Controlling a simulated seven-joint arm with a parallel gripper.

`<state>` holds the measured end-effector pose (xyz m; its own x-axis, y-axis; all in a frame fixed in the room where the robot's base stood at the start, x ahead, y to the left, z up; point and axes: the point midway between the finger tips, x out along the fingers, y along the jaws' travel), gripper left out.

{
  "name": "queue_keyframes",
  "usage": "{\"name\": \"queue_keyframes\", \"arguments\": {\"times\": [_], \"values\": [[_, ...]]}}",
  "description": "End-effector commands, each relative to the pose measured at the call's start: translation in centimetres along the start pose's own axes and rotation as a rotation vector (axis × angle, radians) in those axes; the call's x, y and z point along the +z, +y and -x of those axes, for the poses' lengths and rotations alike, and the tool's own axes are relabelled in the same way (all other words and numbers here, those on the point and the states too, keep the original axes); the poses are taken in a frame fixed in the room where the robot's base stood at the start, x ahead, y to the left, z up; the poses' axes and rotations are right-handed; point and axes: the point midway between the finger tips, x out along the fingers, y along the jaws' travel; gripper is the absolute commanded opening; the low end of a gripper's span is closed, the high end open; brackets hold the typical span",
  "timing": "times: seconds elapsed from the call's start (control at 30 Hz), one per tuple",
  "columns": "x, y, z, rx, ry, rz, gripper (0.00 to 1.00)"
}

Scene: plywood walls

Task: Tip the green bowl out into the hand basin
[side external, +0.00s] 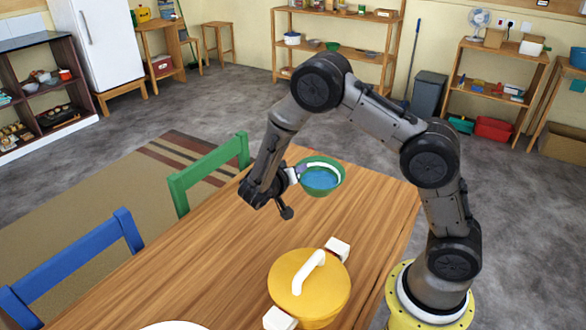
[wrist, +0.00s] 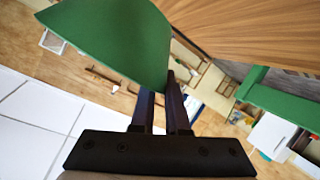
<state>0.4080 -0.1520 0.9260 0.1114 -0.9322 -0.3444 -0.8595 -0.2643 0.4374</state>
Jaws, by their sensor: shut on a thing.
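The green bowl (side external: 335,189) is in the air over the far end of the wooden table, with its open side showing in the side view. Something blue (side external: 320,178) shows inside it; I cannot tell what it is. My gripper (side external: 295,174) is shut on the bowl's left rim. In the wrist view the green bowl (wrist: 115,38) fills the upper left, its outer side toward me, above the dark fingers of my gripper (wrist: 168,85). I cannot make out a hand basin in either view.
A yellow pot (side external: 290,275) with white handles stands on the wooden table (side external: 215,250). A white rim (side external: 175,325) is cut off by the bottom edge. A green chair (side external: 190,187) and a blue chair (side external: 75,252) stand along the left side. The tabletop left of the pot is clear.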

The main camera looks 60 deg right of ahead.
Motion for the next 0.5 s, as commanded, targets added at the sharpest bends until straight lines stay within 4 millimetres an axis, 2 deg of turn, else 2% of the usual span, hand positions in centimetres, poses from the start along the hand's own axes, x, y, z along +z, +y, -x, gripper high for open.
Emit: {"name": "queue_keyframes", "arguments": {"times": [0.37, 0.5], "values": [[0.2, 1.2, 0.8, 0.001, 0.001, -0.002, 0.0], [-0.4, 1.6, 1.1, 0.001, 0.001, -0.003, 0.0]]}}
